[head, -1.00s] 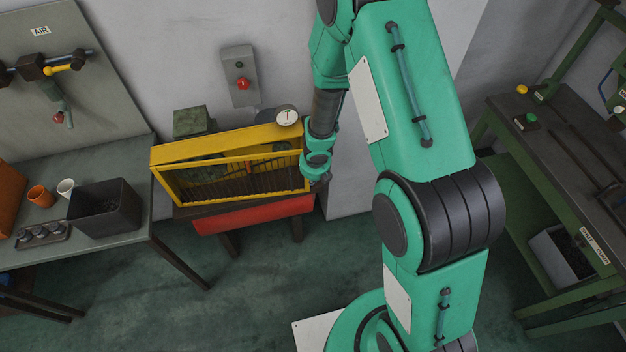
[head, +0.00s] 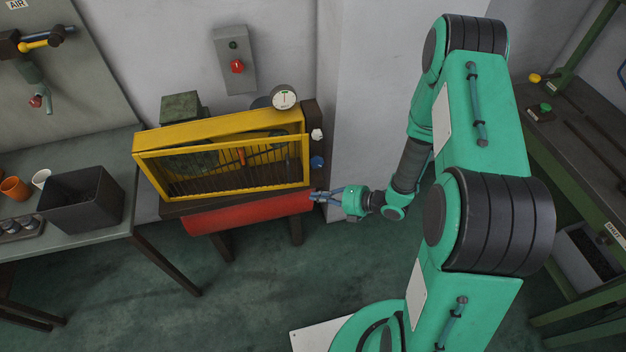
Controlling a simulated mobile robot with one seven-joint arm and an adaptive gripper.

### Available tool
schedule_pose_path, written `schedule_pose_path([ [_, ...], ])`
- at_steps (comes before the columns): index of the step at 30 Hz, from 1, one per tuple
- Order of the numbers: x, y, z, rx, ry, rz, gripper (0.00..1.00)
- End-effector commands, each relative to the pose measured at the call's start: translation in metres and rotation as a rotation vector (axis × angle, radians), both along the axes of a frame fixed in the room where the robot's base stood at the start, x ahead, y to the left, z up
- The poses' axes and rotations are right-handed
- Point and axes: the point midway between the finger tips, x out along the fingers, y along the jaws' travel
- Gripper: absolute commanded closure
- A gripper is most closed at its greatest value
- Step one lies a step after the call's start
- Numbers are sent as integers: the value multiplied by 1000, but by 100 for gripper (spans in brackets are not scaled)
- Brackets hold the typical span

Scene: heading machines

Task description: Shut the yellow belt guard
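The yellow belt guard (head: 222,165) is a framed cover with dark bars, on the front of the machine at centre left. A green part and an orange piece show through it. I cannot tell whether a gap remains between its frame and the yellow housing (head: 220,128) above. My gripper (head: 318,197) points left, just right of the guard's lower right corner, near the right end of the red panel (head: 250,211). It appears to hold nothing. Its fingers are too small to tell open from shut, and I cannot tell whether they touch the machine.
A round gauge (head: 284,97) stands on the housing. White (head: 316,134) and blue (head: 317,162) knobs sit on its right side. A grey switch box (head: 235,62) with a red button is on the wall. A bench with a dark bin (head: 84,207) stands left. Floor in front is clear.

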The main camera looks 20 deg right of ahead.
Motion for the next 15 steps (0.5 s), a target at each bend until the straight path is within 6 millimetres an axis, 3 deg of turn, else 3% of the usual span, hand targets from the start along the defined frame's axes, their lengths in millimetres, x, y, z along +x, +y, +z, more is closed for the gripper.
schedule_pose_path([
  [1, -3, -10, -8, 56, -28, -39, 100],
  [9, -15, -52, 11, 298, -198, -196, 100],
  [15, -20, -67, 21, 364, -256, -243, 100],
])
